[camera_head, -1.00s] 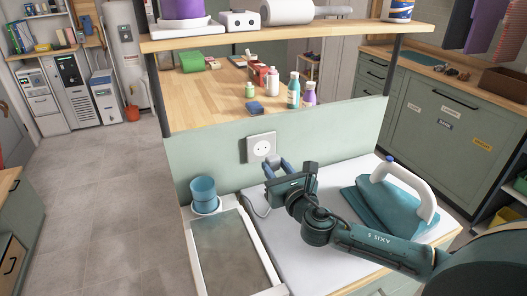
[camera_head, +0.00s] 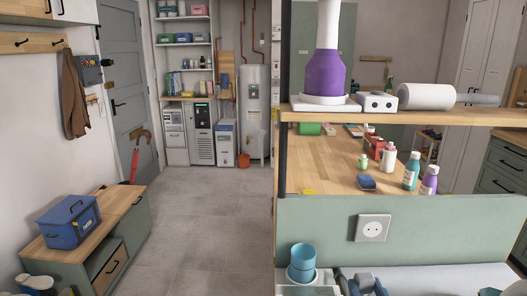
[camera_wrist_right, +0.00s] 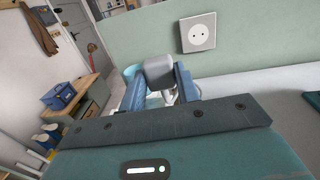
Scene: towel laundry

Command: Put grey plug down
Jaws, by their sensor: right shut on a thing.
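The grey plug (camera_wrist_right: 159,70) is between the two blue fingers of my right gripper (camera_wrist_right: 158,78) in the right wrist view. The gripper is shut on it and holds it above the white worktop (camera_wrist_right: 245,92). A pale cord shows just behind the plug. In the head view my right gripper (camera_head: 365,285) is at the bottom edge, mostly cut off, below the wall socket (camera_head: 373,228). The socket (camera_wrist_right: 199,33) is empty and the plug is apart from it. My left gripper is in neither view.
Stacked blue cups (camera_head: 302,258) stand left of the right gripper, close by. A green panel (camera_head: 460,228) rises behind the worktop, with a wooden shelf (camera_head: 440,117) above. A blue box (camera_head: 72,222) sits on a bench at the left. The floor (camera_head: 205,230) between is clear.

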